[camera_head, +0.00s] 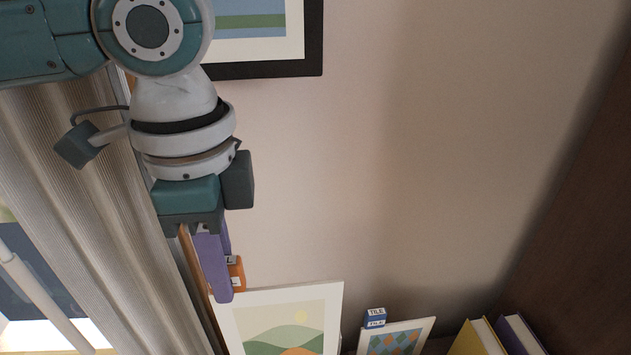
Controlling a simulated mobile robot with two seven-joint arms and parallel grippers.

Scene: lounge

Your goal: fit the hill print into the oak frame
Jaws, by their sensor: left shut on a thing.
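No whole oak frame is visible. My right gripper is not in view.
A print with blue and orange tiles (398,337) and a blue TILE tab (375,318) stands to the right. Yellow (474,340) and purple books (520,336) are further right. A dark-framed picture (313,45) hangs above. A curtain (105,190) is at left.

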